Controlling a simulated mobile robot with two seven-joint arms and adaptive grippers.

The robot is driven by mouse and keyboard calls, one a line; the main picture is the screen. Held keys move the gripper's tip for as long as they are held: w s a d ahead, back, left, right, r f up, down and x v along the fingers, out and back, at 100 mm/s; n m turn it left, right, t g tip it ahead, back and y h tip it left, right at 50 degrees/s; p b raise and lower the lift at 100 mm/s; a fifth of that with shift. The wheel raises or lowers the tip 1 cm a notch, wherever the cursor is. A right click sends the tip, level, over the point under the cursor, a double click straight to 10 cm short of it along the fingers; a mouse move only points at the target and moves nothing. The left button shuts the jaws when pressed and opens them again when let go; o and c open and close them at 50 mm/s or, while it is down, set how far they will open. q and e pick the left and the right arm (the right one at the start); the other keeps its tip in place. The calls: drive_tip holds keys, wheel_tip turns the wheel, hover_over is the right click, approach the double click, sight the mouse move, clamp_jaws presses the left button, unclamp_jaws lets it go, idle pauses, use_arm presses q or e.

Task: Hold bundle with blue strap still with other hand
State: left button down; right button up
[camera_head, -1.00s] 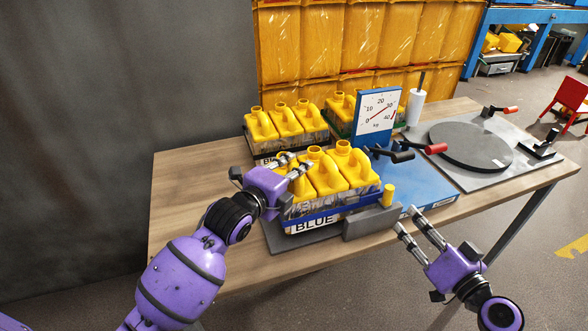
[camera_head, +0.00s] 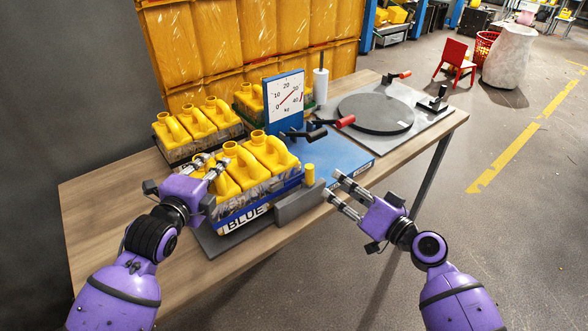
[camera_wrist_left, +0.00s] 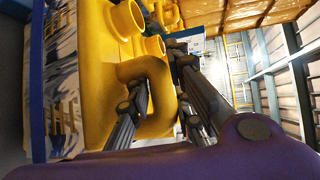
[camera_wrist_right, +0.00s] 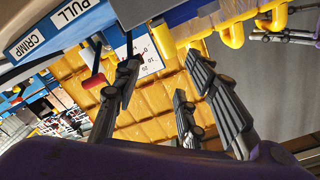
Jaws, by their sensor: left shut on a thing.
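The blue-strapped bundle (camera_head: 268,153) of yellow jerry cans stands on a grey plate at the table's front, with a "BLUE" label on its front left. The blue strap (camera_head: 284,187) runs along its front side. My left gripper (camera_head: 215,168) is shut on the handle of the bundle's left can; the handle (camera_wrist_left: 158,85) sits between its fingers in the left wrist view. My right gripper (camera_head: 336,186) is open and empty, its fingers pointing toward the grey strap tool (camera_head: 300,206) at the bundle's front. The right wrist view shows PULL and CRIMP labels (camera_wrist_right: 50,30).
Another bundle (camera_head: 198,128) stands behind to the left, and a green-strapped one (camera_head: 250,102) behind the dial scale (camera_head: 285,100). A blue platform (camera_head: 335,155) and a round dark turntable (camera_head: 375,113) lie to the right. The table's left end is bare.

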sight(313, 174)
drive_tip(key=w+a+m+y, duration=0.1)
drive_tip(key=w+a+m, duration=0.1)
drive_tip(key=m, duration=0.6)
drive_tip(key=w+a+m+g+y, duration=0.1)
drive_tip(key=w+a+m, duration=0.2)
drive_tip(key=m, duration=0.6)
drive_tip(key=w+a+f+m+y, duration=0.1)
drive_tip(key=w+a+m, duration=0.1)
drive_tip(key=m, duration=0.7)
drive_tip(key=shift+w+a+f, duration=0.1)
drive_tip(key=shift+w+a, duration=0.2)
drive_tip(key=shift+w, duration=0.3)
drive_tip(key=shift+a, duration=0.1)
clamp_jaws()
